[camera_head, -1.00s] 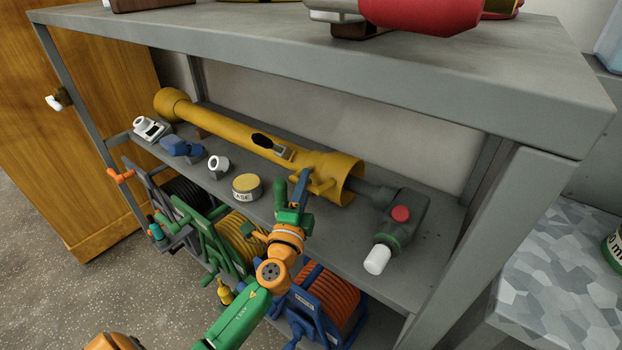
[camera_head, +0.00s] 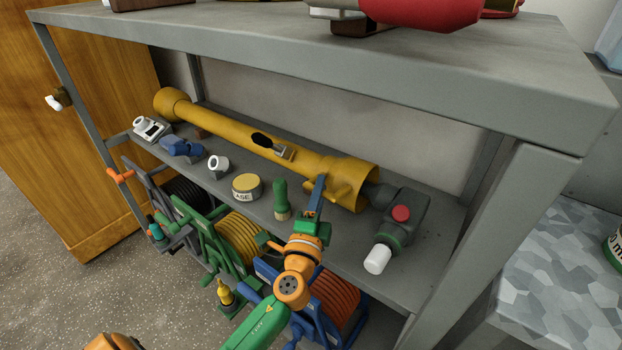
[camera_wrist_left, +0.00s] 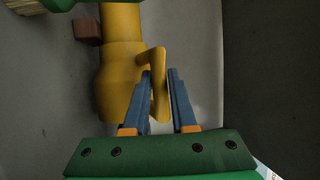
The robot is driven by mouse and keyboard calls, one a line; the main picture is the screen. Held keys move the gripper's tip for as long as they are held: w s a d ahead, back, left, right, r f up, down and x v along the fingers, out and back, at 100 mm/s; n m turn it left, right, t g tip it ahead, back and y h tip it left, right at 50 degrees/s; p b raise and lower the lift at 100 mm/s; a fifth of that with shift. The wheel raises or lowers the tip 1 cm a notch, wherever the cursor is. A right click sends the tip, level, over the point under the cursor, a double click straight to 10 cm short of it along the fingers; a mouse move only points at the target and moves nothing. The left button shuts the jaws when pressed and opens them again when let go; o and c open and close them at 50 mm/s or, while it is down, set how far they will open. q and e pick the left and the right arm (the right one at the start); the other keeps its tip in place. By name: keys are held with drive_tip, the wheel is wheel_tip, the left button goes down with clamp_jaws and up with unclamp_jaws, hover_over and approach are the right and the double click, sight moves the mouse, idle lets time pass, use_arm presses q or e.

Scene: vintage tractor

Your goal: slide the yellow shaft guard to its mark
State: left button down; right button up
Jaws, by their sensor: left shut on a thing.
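The yellow shaft guard (camera_head: 345,182) is a tube with a flared right end, lying lengthwise on the grey shelf. Its side handle (camera_wrist_left: 160,88) stands between the blue fingers of my left gripper (camera_wrist_left: 163,85) in the left wrist view. In the head view my left gripper (camera_head: 317,197) is shut on that handle at the front of the flared end, and the fingers hide most of the handle. A dark slot and a small grey piece (camera_head: 284,152) show on the tube. I cannot make out a mark for the guard. My right gripper is not in view.
A grey gearbox (camera_head: 403,212) with a red cap and white knob lies close to the flared end. A green-handled brush (camera_head: 281,197), a yellow-lidded tin (camera_head: 247,187) and small fittings line the shelf front. Hose reels (camera_head: 240,240) stand below; the upper shelf (camera_head: 330,60) overhangs.

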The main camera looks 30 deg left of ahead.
sight(333, 202)
use_arm(q)
drive_tip(key=shift+s+d+f, duration=0.1)
drive_tip(key=shift+d, duration=0.6)
drive_tip(key=shift+d+b, duration=0.3)
drive_tip(key=shift+d, duration=0.7)
drive_tip(key=shift+s+d+b, duration=0.15)
drive_tip(key=shift+d+b, duration=0.15)
drive_tip(key=shift+d, duration=0.9)
drive_tip(key=c, duration=0.6)
unclamp_jaws()
drive_tip(key=shift+c, duration=0.2)
